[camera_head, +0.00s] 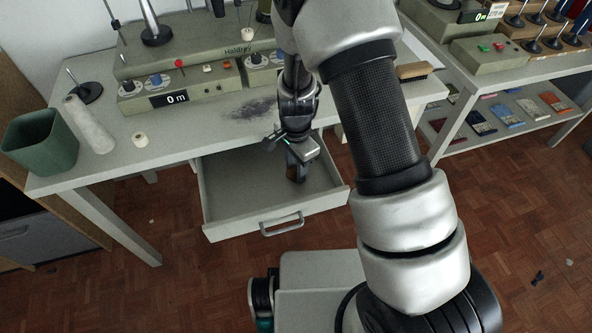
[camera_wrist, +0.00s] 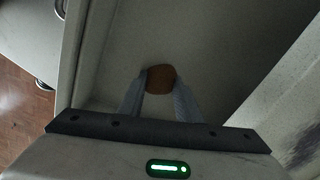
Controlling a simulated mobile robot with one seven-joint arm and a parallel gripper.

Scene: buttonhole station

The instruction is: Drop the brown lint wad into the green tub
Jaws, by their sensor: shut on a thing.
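The brown lint wad (camera_wrist: 161,78) shows in the wrist view as a small rounded brown lump between my two fingertips. My gripper (camera_wrist: 160,92) is shut on it. In the head view my gripper (camera_head: 296,172) points down inside the open drawer (camera_head: 235,205), near its back right part; the wad is hard to make out there. I cannot tell whether the wad touches the drawer floor. The green tub (camera_head: 40,142) stands upright on the left end of the table, well to the left of my gripper. Its inside bottom is hidden.
A grey-green machine (camera_head: 190,85) lines the back. A dark lint patch (camera_head: 253,112) and a brush (camera_head: 413,71) lie on the tabletop. The drawer walls surround my gripper.

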